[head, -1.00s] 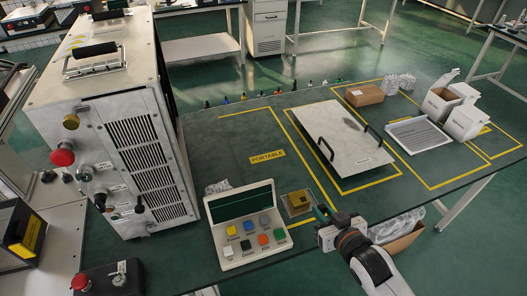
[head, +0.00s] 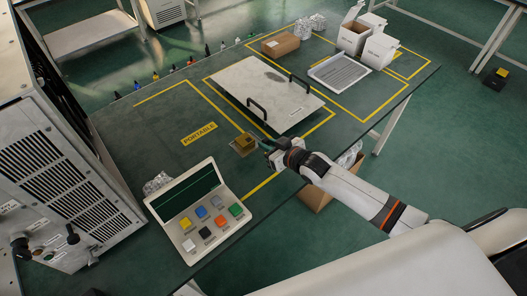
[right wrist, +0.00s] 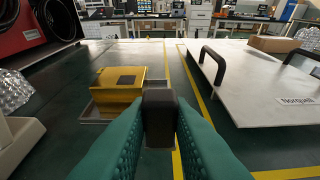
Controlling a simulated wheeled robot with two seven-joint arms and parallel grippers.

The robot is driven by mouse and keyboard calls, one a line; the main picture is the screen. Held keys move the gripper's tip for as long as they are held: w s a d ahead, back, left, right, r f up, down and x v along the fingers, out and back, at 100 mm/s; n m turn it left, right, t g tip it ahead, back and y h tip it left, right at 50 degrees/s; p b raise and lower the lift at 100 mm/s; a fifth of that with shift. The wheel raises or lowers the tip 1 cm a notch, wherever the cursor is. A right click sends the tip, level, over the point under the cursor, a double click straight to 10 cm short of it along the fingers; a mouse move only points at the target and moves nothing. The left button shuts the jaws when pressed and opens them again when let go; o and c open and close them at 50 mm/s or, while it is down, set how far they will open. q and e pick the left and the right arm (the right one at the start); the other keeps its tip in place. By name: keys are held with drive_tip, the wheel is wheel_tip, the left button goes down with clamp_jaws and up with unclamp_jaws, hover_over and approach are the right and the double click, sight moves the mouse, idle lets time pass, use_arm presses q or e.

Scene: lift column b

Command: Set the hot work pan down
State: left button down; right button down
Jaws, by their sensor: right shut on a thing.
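My right gripper (head: 266,146) is beside a small metal pan (head: 238,151) with a yellow block (head: 245,142) in it. In the right wrist view, my teal fingers (right wrist: 160,125) are shut on a black upright grip (right wrist: 160,118). The pan's metal rim (right wrist: 92,114) shows just beyond it, under the yellow block (right wrist: 118,82). The grip's join to the pan is hidden. The pan is over the dark green bench top, by the yellow lines near the PORTABLE label (head: 199,133). I cannot tell whether its underside touches the bench. My left gripper is not in view.
A pale plate with two black handles (head: 266,96) lies right of the pan. Boxes (head: 281,43) and a grey tray (head: 340,72) are farther back. The marked area around the PORTABLE label is clear.

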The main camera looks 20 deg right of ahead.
drive_tip(key=shift+w+f, duration=0.1)
drive_tip(key=shift+f, duration=2.25)
drive_tip(key=shift+f, duration=0.15)
drive_tip(key=c, duration=1.3)
unclamp_jaws()
drive_tip(key=shift+s, duration=0.2)
drive_tip(key=v, duration=1.2)
drive_tip(key=shift+w, duration=0.1)
drive_tip(key=shift+a, duration=0.1)
